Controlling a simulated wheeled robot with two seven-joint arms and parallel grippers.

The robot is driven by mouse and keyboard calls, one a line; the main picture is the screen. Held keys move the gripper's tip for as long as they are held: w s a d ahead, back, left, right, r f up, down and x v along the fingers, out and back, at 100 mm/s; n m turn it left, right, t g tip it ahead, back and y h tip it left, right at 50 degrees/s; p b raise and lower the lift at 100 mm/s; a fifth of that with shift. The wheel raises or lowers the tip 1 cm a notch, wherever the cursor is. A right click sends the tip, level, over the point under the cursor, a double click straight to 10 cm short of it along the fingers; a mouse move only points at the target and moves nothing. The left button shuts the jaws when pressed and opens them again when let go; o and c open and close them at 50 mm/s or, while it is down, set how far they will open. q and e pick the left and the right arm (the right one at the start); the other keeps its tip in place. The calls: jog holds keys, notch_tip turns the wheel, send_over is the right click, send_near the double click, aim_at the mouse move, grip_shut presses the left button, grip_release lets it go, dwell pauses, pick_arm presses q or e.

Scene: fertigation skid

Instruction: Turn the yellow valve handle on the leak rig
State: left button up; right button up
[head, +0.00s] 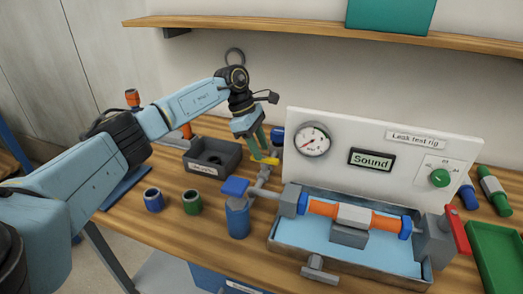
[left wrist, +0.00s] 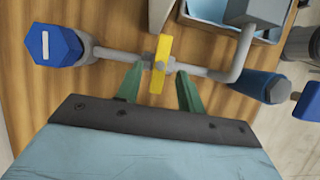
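The yellow valve handle (left wrist: 162,51) is a short flat bar on a thin grey pipe (left wrist: 112,54). In the left wrist view it stands crosswise to the pipe. In the head view the handle (head: 264,158) shows small, just below my left gripper (head: 263,146). My left gripper (left wrist: 160,70) is open, with green fingers apart on either side of the handle's lower part. I cannot tell whether a fingertip touches it. The leak test rig (head: 379,185) has a white panel with a gauge (head: 312,140) and a display (head: 371,159) reading "Sound". My right gripper is not in view.
Blue (head: 154,200) and green (head: 192,202) cups and a dark bin (head: 212,158) are further left. A green tray (head: 497,258) is at right. A shelf (head: 300,33) runs above.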

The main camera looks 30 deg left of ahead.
pick_arm(q)
jog(key=v, duration=1.1)
jog(key=shift+r+p, duration=0.3)
jog(key=shift+p, duration=0.1)
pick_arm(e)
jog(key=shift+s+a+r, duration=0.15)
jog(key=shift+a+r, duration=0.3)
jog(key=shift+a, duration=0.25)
pick_arm(q)
jog(key=shift+a, duration=0.1)
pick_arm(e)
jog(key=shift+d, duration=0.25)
